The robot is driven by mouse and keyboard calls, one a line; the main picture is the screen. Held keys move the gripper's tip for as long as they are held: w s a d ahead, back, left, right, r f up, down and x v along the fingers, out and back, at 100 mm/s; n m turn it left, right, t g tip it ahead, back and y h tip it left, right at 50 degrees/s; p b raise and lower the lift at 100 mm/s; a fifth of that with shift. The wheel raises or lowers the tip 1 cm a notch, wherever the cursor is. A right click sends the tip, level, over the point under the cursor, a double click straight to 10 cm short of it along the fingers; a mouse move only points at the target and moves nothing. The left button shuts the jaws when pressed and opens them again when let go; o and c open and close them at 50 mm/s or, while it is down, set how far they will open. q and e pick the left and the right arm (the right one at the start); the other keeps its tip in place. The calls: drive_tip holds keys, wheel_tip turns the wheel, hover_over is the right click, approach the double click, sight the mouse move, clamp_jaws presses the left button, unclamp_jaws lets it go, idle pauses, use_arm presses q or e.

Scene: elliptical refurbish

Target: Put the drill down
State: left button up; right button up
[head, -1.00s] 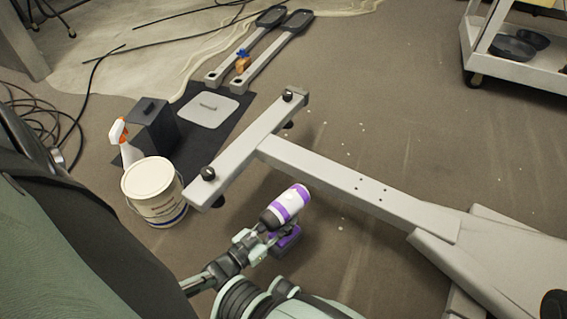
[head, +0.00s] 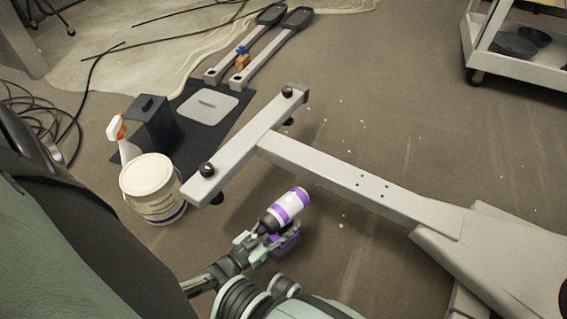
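The drill (head: 287,206) is white and purple with a black nose. It is at the lower middle of the head view, its body tilted up to the right. Part of its purple-and-black lower end (head: 288,238) shows below the body. I cannot tell whether the drill touches the floor.
A grey T-shaped frame (head: 335,174) lies just beyond the drill. A white bucket (head: 152,195), a spray bottle (head: 120,138) and a dark box (head: 154,124) stand at left near a black mat (head: 222,135). A white cart (head: 515,65) is at upper right.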

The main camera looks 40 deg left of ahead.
use_arm(q)
drive_tip(key=shift+r, duration=0.2)
drive_tip(key=s+a+p, duration=0.1)
drive_tip(key=s+a, duration=0.1)
drive_tip(key=s, duration=1)
drive_tip(key=shift+p, duration=0.4)
drive_tip(key=shift+r, duration=0.1)
